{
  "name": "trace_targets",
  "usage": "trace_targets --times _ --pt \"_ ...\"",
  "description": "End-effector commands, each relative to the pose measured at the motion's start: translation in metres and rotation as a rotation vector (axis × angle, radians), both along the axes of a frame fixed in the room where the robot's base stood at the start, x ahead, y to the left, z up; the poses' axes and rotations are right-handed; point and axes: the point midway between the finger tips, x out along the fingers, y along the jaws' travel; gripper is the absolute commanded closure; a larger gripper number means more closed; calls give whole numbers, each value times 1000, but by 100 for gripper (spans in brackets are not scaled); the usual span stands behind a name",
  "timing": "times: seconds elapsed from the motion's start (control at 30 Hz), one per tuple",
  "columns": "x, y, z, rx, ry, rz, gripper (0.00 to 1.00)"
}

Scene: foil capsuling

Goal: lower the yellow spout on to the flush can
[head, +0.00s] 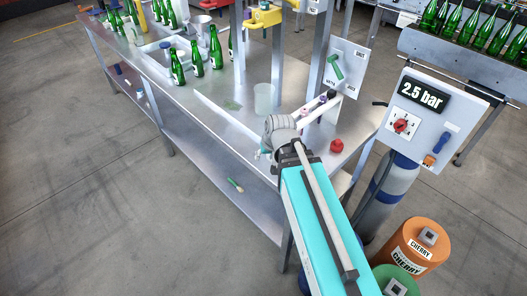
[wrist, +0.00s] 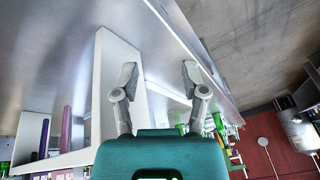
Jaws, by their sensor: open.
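A yellow part (head: 262,17), which looks like the spout, is on the post-mounted machine at the top of the head view; its lower end is hard to make out. A pale grey can-like vessel (head: 200,27) stands on the steel bench (head: 215,100) to its left, behind green bottles; I cannot tell whether it is the flush can. The two are apart. My gripper (wrist: 157,75) is open and empty in the wrist view, its fingers spread. In the head view it is mostly hidden by my wrist, near the bench's front part, far from the yellow part.
Several green bottles (head: 215,47) stand on the bench. A clear beaker (head: 264,98) and a red object (head: 337,146) are near my arm. A green-lever panel (head: 343,68), a 2.5 bar control box (head: 430,115) and an orange drum (head: 410,250) stand at right.

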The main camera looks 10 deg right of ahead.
Motion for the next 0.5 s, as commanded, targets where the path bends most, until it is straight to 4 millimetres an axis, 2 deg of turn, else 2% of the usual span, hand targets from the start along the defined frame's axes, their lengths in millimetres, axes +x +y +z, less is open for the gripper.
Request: trace_targets --times 0.33,0.5 --pt "-53 -42 -10 -130 222 -9 43" --pt "-69 -54 -10 -168 290 -17 43"
